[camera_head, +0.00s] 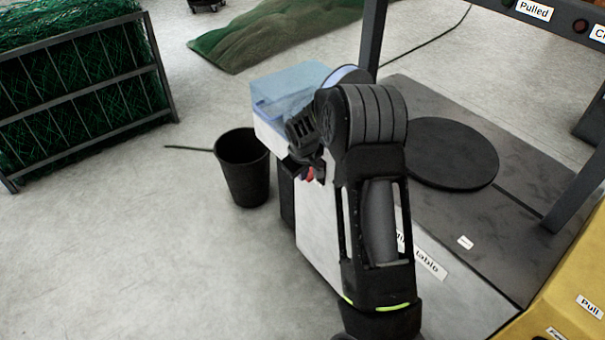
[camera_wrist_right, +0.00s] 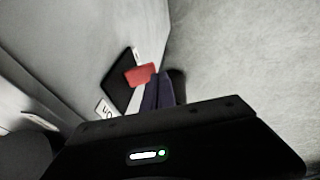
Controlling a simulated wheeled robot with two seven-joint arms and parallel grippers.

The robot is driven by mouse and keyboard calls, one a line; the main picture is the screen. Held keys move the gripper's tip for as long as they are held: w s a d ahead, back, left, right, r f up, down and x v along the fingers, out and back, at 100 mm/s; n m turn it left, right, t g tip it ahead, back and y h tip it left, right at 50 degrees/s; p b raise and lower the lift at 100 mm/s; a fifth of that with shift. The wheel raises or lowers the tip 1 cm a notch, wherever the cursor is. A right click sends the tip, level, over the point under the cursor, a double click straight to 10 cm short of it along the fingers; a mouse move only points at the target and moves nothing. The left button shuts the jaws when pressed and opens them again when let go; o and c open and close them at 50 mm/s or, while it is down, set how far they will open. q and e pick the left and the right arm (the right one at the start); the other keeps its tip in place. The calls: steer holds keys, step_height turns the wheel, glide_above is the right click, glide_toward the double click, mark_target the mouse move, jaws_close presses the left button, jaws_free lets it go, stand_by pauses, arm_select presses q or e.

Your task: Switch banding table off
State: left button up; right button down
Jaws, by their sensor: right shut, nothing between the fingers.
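The banding table (camera_head: 325,225) has a pale side panel, a dark top and a partly covered name label (camera_head: 425,262). My right arm reaches across it in the head view. My right gripper (camera_head: 309,163) is at the panel's left end, shut and empty. A red switch (camera_head: 310,174) shows just beside its tips. In the right wrist view the red switch (camera_wrist_right: 140,75) sits on a black plate (camera_wrist_right: 117,82), and the closed fingers (camera_wrist_right: 160,92) are right beside it. I cannot tell whether they touch it. My left gripper is not in view.
A round black disc (camera_head: 452,156) lies on the tabletop. A blue clear bin (camera_head: 288,88) stands at the table's far end. A black bucket (camera_head: 243,172) stands on the floor to the left, near a netting rack (camera_head: 90,85). The floor at lower left is clear.

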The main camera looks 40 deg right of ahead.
steer(key=shift+d+r, duration=0.1)
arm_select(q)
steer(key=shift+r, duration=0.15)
arm_select(e)
steer(key=shift+d+r, duration=0.3)
steer(key=shift+d, duration=0.3)
